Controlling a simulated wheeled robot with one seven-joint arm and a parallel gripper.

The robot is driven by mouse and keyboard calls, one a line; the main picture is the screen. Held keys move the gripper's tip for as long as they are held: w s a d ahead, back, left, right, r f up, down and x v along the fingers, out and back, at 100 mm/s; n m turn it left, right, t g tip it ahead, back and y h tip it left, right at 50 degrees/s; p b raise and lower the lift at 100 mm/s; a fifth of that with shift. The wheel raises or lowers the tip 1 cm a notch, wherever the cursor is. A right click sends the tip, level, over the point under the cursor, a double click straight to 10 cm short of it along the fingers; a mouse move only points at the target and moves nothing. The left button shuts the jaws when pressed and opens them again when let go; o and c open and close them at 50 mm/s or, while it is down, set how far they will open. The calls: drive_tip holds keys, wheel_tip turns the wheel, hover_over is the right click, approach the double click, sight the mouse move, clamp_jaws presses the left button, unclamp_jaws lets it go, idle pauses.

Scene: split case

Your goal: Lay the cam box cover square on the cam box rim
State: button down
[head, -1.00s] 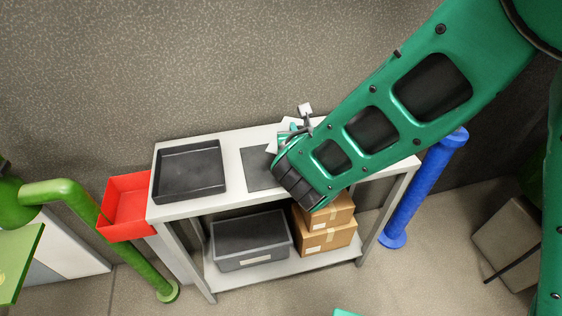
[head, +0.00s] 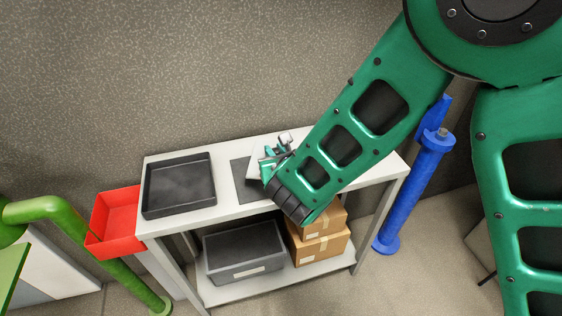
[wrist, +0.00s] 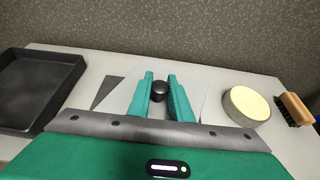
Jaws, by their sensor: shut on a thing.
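My gripper (wrist: 160,82) is shut on the round black knob (wrist: 158,92) of a pale plate, which I take to be the cam box cover (wrist: 120,104). Its slanting edges show on both sides of the fingers in the wrist view; the rest is behind my gripper. In the head view my gripper (head: 268,166) and a pale corner of the cover (head: 257,158) are over the right part of a dark grey mat (head: 240,176). I cannot make out the cam box or its rim, nor whether the cover touches anything below.
A black tray (head: 148,207) stands left on the pale bench (head: 222,205). A cream-topped round tin (wrist: 246,105) and a wooden brush (wrist: 295,107) are at the right. A red bin (head: 114,222) hangs at the left end; a blue post (head: 405,200) stands beyond the right end.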

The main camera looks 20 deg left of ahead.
drive_tip(key=shift+w+d+f, duration=0.55)
drive_tip(key=shift+w+f, duration=0.15)
drive_tip(key=shift+w, duration=0.1)
drive_tip(key=shift+f, duration=1.85)
drive_tip(key=shift+f, duration=0.1)
drive_tip(key=c, duration=1.6)
unclamp_jaws()
